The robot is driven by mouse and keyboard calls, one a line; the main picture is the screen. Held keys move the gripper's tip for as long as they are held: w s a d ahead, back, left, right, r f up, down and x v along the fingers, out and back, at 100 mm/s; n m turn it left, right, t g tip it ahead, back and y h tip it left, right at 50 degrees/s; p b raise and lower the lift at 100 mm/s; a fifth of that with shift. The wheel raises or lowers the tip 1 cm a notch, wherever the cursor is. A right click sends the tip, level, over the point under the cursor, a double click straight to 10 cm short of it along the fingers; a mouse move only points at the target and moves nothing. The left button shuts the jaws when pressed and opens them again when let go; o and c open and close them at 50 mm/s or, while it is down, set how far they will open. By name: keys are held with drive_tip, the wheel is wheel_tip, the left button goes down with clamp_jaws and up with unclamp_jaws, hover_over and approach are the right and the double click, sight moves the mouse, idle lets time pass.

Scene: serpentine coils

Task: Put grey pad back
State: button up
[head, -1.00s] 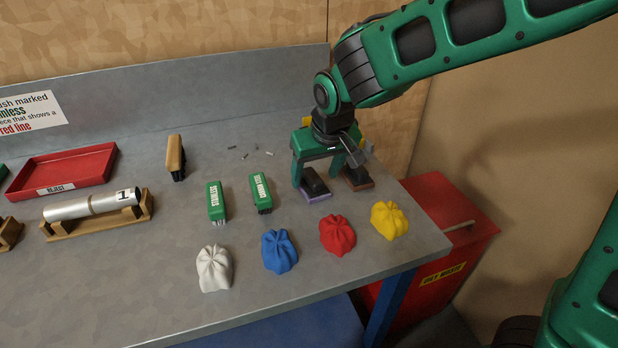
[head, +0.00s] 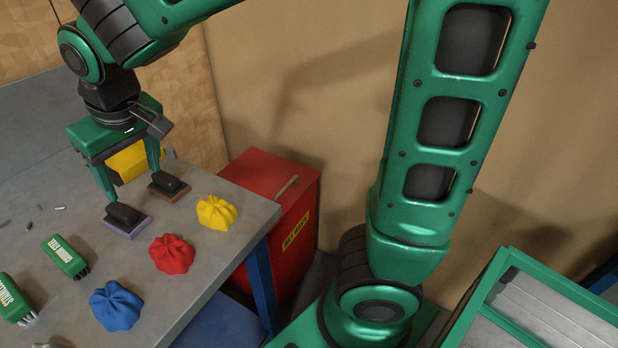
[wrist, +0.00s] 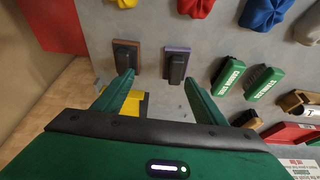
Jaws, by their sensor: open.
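Two black-handled pads lie on the grey bench near its right end. One has a purple-grey base (head: 125,220); the other has a brown base (head: 169,186). Neither base looks plain grey. My gripper (head: 131,185) is open and empty, pointing down just behind the pads. In the wrist view my gripper (wrist: 160,79) has its fingers apart, with the brown-based pad (wrist: 127,57) ahead of the left finger and the purple-based pad (wrist: 176,65) ahead and between the fingers, nearer the right one. I see no contact with either pad.
A yellow block (head: 127,162) stands behind my gripper, partly hidden by it. Red (head: 171,254), yellow (head: 217,212) and blue (head: 116,305) cloths lie in front. Green brushes (head: 64,256) lie left. A red waste bin (head: 290,205) stands beyond the bench's right edge.

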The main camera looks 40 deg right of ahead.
drive_tip(key=s+d+f+m+g+h, duration=0.1)
drive_tip(key=s+d+m, duration=0.3)
drive_tip(key=d, duration=0.8)
drive_tip(key=s+d+f+m+g+h, duration=0.15)
drive_tip(key=s+d, duration=0.35)
drive_tip(key=d, duration=0.7)
drive_tip(key=s+d+f+m+y, duration=0.1)
drive_tip(key=s+d, duration=0.3)
drive_tip(key=s, duration=0.4)
drive_tip(key=s+d+f+m+g, duration=0.1)
drive_tip(key=s+d+f+m, duration=0.1)
drive_tip(key=s, duration=0.6)
drive_tip(key=shift+d+f+m+y, duration=0.3)
drive_tip(key=shift+d+m, duration=0.25)
drive_tip(key=shift+d, duration=0.4)
drive_tip(key=shift+w+g, duration=0.1)
drive_tip(key=shift+g, duration=0.15)
